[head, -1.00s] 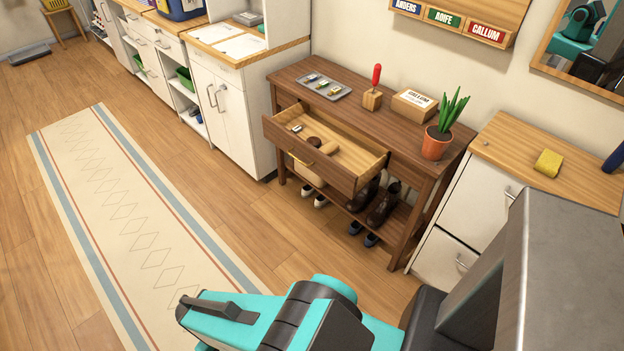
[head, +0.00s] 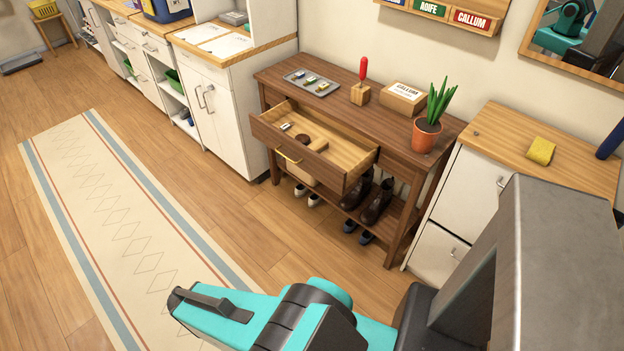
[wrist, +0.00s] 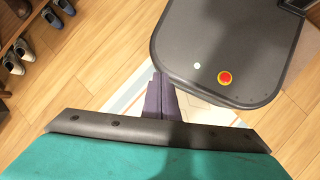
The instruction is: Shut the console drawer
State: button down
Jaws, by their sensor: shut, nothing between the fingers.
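The console (head: 425,160) is a dark brown wooden table against the wall. Its drawer (head: 268,134) is pulled well out, with a brass handle (head: 288,157) on its front. Inside the drawer lie a brown round-ended item (head: 305,140) and a small pale item (head: 285,127). My gripper (wrist: 157,80) shows in the wrist view as dark fingers closed together over the floor and rug, holding nothing. It is apart from the console, whose shoes show at that view's upper left. In the head view my fingers are not visible.
On the console stand a grey tray (head: 312,82), a red-handled tool in a block (head: 361,90), a labelled box (head: 404,98) and a potted plant (head: 428,130). Shoes (head: 375,205) sit on its lower shelf. White cabinets flank it. Floor and rug (head: 130,230) are clear in front.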

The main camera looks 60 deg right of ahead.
aim_at(318, 171)
jog(key=w+d+r+n+h+b, duration=0.1)
jog(key=d+n+h+b, duration=0.1)
jog(key=d, duration=0.5)
jog(key=w+d+r+n+h+b, duration=0.1)
jog(key=w+d+h, duration=0.1)
jog(key=d, duration=0.5)
jog(key=d+r+n+h+b, duration=0.3)
jog(key=d+r, duration=0.6)
jog(key=d, duration=0.3)
jog(key=d+r+n+h+b, duration=0.4)
jog(key=d+r, duration=0.5)
jog(key=d, duration=0.3)
jog(key=n+h, duration=0.1)
jog(key=h, duration=0.1)
jog(key=shift+d+g+h+b, duration=0.2)
jog(key=shift+g+h+b, duration=0.1)
jog(key=shift+h, duration=0.1)
jog(key=shift+d+f, duration=0.1)
jog(key=shift+d, duration=0.05)
jog(key=shift+p+x, duration=1)
jog(key=shift+x, duration=5.8)
